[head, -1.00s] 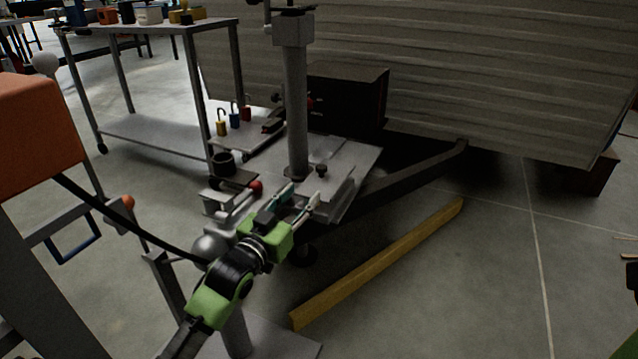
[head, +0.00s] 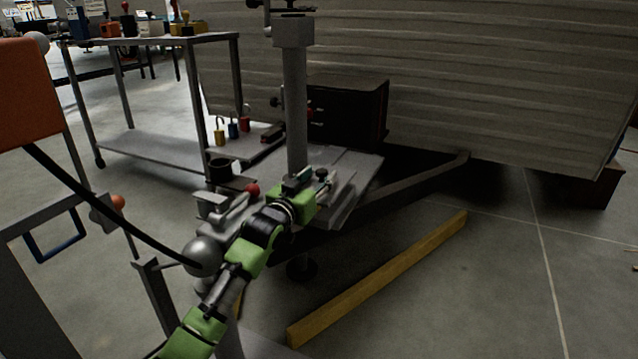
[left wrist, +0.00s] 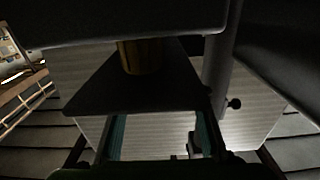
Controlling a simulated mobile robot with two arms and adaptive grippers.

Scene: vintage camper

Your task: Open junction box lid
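A dark box (head: 347,112) stands on the trailer tongue behind the grey jack post (head: 296,115), against the camper wall. I cannot tell whether it is the junction box, and no open lid shows. My left gripper (head: 311,179) is over the tongue plate, just in front of the post's foot. Its two teal fingers stand apart in the left wrist view (left wrist: 162,140), with nothing seen held between them. That view also shows a dark plate (left wrist: 125,90) and a yellow cylinder (left wrist: 139,56) beyond the fingers. My right gripper is not in view.
Several padlocks (head: 233,130) stand on a tray left of the post. A red knob (head: 253,190) and the hitch ball (head: 201,256) are near my left arm. A yellow beam (head: 380,278) lies on the floor. A metal cart (head: 150,42) stands behind left.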

